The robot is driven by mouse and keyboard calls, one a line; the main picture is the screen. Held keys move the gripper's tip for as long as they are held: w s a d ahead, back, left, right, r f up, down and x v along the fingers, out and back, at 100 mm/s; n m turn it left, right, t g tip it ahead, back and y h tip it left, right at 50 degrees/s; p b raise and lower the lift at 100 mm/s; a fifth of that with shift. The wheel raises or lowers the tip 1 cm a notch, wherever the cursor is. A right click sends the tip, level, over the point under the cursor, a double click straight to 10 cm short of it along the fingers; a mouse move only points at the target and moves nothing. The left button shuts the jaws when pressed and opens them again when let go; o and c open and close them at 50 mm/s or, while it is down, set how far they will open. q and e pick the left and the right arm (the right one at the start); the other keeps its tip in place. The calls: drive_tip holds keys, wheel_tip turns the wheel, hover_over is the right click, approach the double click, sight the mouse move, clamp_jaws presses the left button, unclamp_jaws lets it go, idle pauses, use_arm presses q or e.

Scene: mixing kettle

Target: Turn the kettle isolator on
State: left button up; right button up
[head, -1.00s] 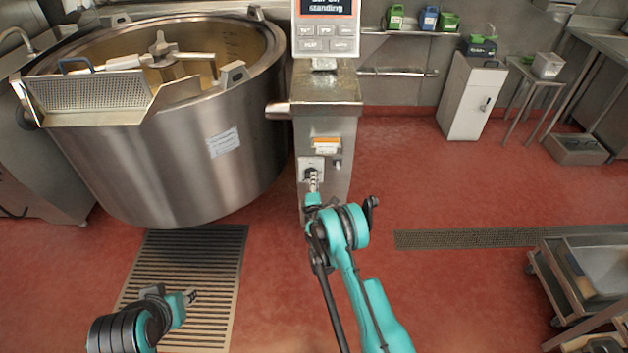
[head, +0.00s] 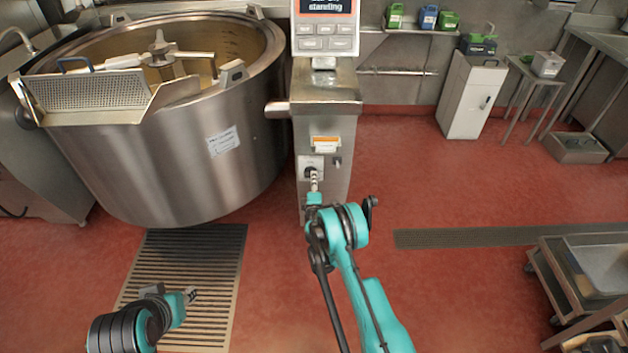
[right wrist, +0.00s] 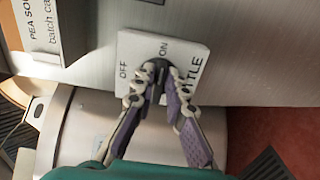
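The kettle isolator is a white plate (head: 306,160) with a dark knob (head: 310,172) on the front of the steel pedestal. In the right wrist view the plate (right wrist: 192,56) shows OFF, ON and part of the word KETTLE. My right gripper (head: 314,178) is at the isolator. In the right wrist view its two fingers (right wrist: 161,80) close on the dark knob (right wrist: 159,92), one on each side. The fingers hide much of the knob, and its exact pointing is hard to tell. My left gripper (head: 191,295) is low over the floor grate, away from the isolator; its opening is unclear.
The steel pedestal (head: 340,105) carries a display panel (head: 325,28). The large mixing kettle (head: 190,150) stands to its left, above a floor grate (head: 205,260). A trolley (head: 590,270) stands at right.

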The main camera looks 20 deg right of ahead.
drive_tip(key=o, duration=0.3)
